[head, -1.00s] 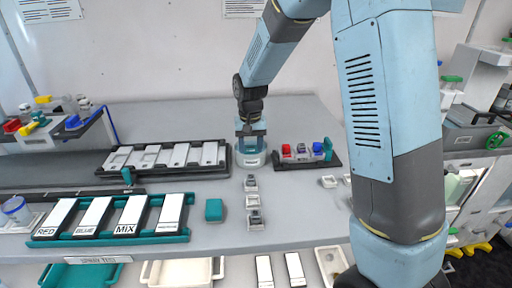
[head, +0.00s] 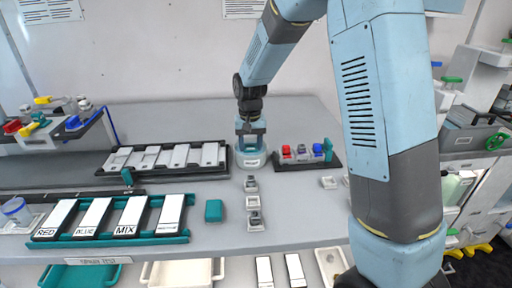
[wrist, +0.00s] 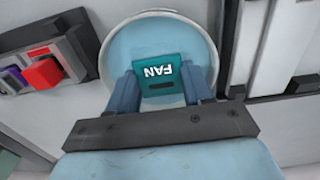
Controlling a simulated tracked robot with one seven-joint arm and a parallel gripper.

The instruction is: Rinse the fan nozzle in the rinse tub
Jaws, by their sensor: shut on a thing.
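The fan nozzle (wrist: 157,75) is a teal block marked FAN, held between the two fingers of my gripper (wrist: 160,88) in the wrist view. It is over the round rinse tub (wrist: 126,29), which has a pale rim and a light blue inside. The wrist view does not show clearly how deep the nozzle sits. In the head view my gripper (head: 251,140) points down over the rinse tub (head: 251,160), and the nozzle is hidden there behind the fingers and the tub.
Small grey holders (head: 252,202) line up in front, beside a teal block (head: 214,210). Labelled cards (head: 130,216) lie front left.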

